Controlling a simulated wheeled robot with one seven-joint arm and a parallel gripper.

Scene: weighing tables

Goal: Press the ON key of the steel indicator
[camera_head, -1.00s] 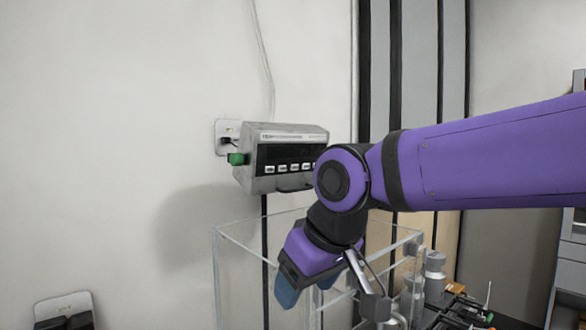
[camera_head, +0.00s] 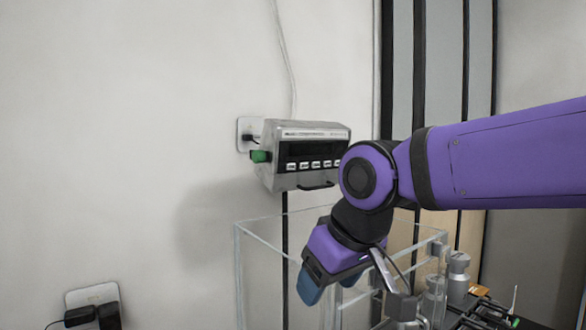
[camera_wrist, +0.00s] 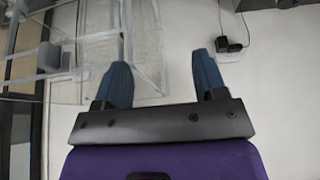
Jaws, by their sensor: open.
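The steel indicator (camera_head: 290,173) is a grey metal box fixed at the wall, with a dark display and a row of white keys on its front. A green knob sits on its left side. My arm hides the right end of its front, and the key labels are too small to read. My gripper (camera_head: 326,290) hangs below and to the right of the indicator, pointing down, apart from it. In the wrist view my gripper (camera_wrist: 162,85) has its two blue fingers spread with nothing between them.
A clear glass enclosure (camera_head: 238,270) stands below the indicator, close around my gripper. Metal weights (camera_head: 458,278) stand at the right. A wall socket with black plugs (camera_head: 93,318) is at lower left; plugs also show in the wrist view (camera_wrist: 222,45).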

